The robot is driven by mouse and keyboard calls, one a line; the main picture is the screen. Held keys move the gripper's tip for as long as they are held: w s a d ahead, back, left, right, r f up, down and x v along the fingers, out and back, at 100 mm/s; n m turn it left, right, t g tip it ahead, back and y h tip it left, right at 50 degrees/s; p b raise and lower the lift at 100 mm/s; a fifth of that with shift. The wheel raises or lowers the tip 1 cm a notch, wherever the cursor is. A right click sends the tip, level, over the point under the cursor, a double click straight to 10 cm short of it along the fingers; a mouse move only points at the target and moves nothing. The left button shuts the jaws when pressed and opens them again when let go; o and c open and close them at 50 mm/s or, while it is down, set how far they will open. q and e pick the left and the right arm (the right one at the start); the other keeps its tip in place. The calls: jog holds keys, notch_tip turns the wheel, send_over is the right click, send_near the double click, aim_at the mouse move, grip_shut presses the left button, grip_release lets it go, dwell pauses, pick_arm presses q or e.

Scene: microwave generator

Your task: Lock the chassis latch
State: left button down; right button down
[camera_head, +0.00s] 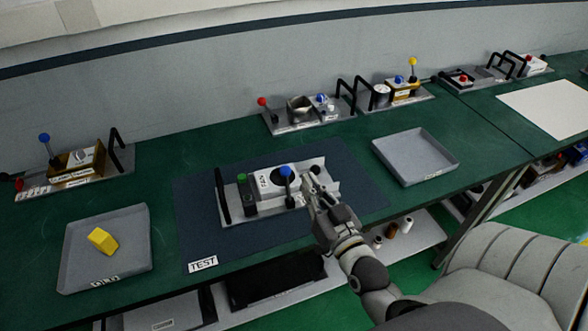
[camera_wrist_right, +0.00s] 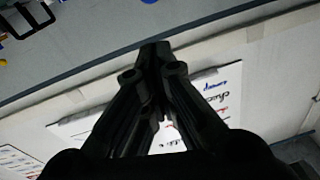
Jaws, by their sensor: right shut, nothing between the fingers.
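A metal chassis (camera_head: 237,217) with a black handle at its left end sits on the dark blue test mat (camera_head: 205,240). It carries a white labelled block, a green part (camera_head: 246,190) and a blue-knobbed lever (camera_head: 286,172) standing up. Which part is the latch I cannot tell. My left gripper is out of view.
A grey tray with a yellow block (camera_head: 102,240) is on the left. An empty grey tray (camera_head: 415,157) is on the right. Other chassis units (camera_head: 75,172) (camera_head: 308,115) stand along the wall. The green bench around the mat is mostly clear.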

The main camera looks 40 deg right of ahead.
aim_at(287, 183)
jog(key=w+f+p, duration=0.2)
jog(key=w, duration=0.5)
jog(key=shift+w+d+f, duration=0.2)
jog(key=shift+d, duration=0.15)
jog(key=shift+w+d+f, duration=0.15)
jog(key=shift+w+f, duration=0.1)
jog(key=shift+w, duration=0.45)
